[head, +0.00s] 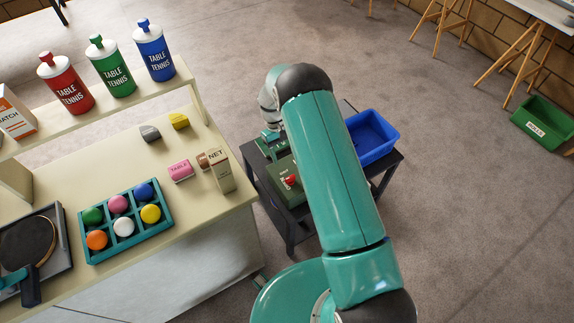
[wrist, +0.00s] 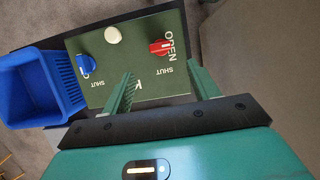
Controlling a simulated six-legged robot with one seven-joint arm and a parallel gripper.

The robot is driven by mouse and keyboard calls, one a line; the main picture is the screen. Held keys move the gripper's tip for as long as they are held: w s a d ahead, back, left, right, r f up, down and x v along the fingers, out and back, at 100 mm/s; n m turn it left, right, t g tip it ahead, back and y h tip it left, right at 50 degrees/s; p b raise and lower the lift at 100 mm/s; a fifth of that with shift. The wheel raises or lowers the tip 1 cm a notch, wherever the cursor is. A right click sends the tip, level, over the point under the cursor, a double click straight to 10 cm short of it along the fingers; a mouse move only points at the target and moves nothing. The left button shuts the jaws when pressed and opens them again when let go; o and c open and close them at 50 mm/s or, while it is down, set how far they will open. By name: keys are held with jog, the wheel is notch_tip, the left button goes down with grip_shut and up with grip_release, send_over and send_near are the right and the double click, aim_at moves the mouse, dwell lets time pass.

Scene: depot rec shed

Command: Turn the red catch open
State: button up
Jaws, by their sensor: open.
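The red catch (wrist: 161,47) is a small red knob on a green panel (wrist: 140,88) in the wrist view. The word OPEN is printed to its right and SHUT below it. It shows small in the head view (head: 291,181), partly beside my arm. My gripper (wrist: 160,70) is open and empty, with its two green fingers apart. The fingertips appear just below the red catch in the wrist view; I cannot tell how far above the panel they are. In the head view my gripper (head: 271,138) is over the far part of the dark table.
A blue catch (wrist: 86,64) and a cream knob (wrist: 113,35) are also on the panel. A blue bin (wrist: 35,88) stands beside it on the dark table (head: 293,217). A pale counter (head: 220,222) with a ball tray (head: 127,220) and a NET box (head: 221,170) stands left.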

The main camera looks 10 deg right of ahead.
jog(key=shift+v, duration=1.75)
jog(key=shift+r, duration=0.1)
jog(key=s+d+r+m+t, duration=0.15)
jog(key=s+r, duration=0.25)
jog(key=r, duration=1)
jog(key=s+r+t, duration=0.3)
jog(key=s+r, duration=0.1)
jog(key=r, duration=1)
jog(key=s+r+t, duration=0.1)
jog(key=s+r, duration=0.2)
jog(key=s, duration=0.5)
jog(key=s+r+m+t+y, duration=0.1)
jog(key=s+r, duration=0.3)
jog(key=s, duration=0.4)
jog(key=s+r+m+t, duration=0.1)
jog(key=s+r+t, duration=0.2)
jog(key=s, duration=0.5)
jog(key=shift+d+r, duration=0.2)
jog(key=shift+r, duration=0.15)
jog(key=shift+s, duration=0.1)
